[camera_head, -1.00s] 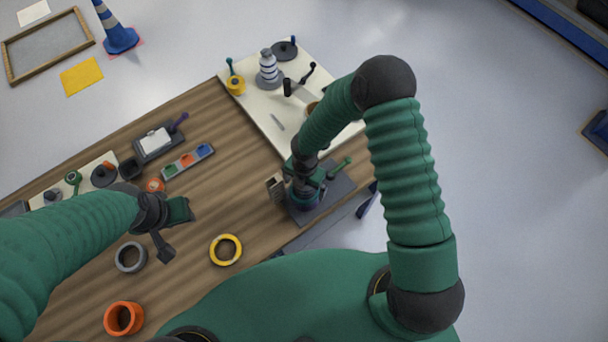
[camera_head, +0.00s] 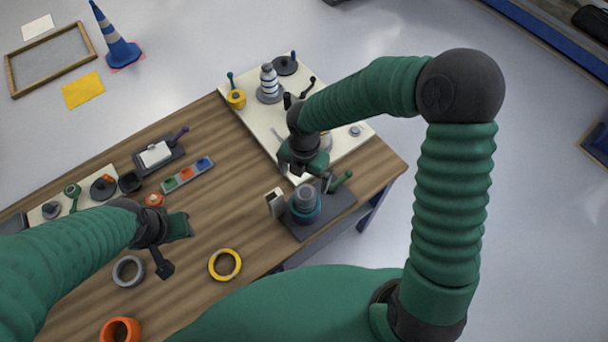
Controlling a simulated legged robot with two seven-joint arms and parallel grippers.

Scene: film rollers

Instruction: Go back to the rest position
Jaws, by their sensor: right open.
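My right gripper (camera_head: 306,172) is open and raised over the near edge of the cream board. It is apart from the grey-and-teal roller stack (camera_head: 304,206), which stands upright on a dark base plate (camera_head: 322,222) with a green-handled lever. I see nothing between its fingers. My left gripper (camera_head: 173,246) hangs over the wooden table (camera_head: 205,205) at the left. Its fingers look spread and empty, between the grey ring (camera_head: 118,272) and the small parts tray (camera_head: 188,176).
A yellow ring (camera_head: 211,265) and an orange ring (camera_head: 105,335) lie near the front edge. The cream board (camera_head: 255,120) carries a striped roller stack (camera_head: 268,80) and a yellow piece (camera_head: 236,99). A blue cone (camera_head: 115,45) stands on the floor.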

